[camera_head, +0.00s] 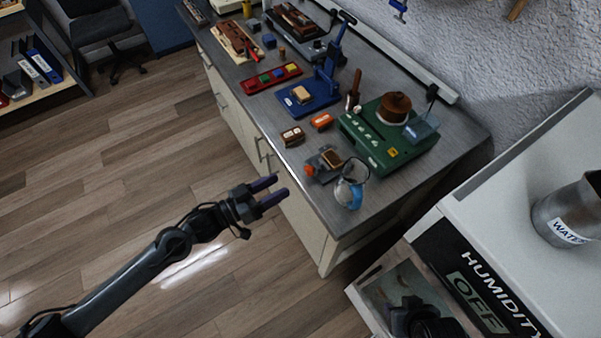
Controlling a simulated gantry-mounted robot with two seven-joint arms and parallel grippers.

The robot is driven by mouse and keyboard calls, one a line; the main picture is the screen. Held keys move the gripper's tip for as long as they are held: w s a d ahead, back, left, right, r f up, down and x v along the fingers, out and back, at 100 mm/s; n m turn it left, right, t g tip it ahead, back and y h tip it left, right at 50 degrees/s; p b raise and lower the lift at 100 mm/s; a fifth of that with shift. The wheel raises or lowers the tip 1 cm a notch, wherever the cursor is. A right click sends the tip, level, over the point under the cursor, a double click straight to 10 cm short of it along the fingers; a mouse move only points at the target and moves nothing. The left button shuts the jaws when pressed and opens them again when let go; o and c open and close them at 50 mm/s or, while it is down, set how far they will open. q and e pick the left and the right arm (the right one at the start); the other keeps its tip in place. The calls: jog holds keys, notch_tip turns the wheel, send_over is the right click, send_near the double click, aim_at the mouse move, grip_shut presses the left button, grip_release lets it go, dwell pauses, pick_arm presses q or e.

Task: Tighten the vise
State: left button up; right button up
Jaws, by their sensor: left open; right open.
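What looks like the vise is a small grey device (323,165) near the front edge of the bench. It has an orange-red knob (309,170) on its left and a brown block (333,158) at its top. Whether its jaws grip the block is too small to tell. My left gripper (270,191) is open and empty, out over the floor in front of the bench, left of and below the vise and apart from it. My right gripper (401,311) is open at the bottom right, partly cut off by the frame edge, far from the vise.
A glass jug with a blue handle (350,184) stands close right of the vise. A green machine (383,138) and a blue press (311,97) stand behind it. A white humidity cabinet (520,165) with a metal water pot (570,214) is at right.

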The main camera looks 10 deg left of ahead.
aim_at(306, 171)
pick_arm(q)
jog(key=b+x, duration=0.1)
jog(key=x, duration=0.7)
jog(key=shift+w+d, duration=0.1)
jog(key=shift+d, duration=0.1)
jog(key=shift+c, duration=0.5)
jog(key=c, duration=1)
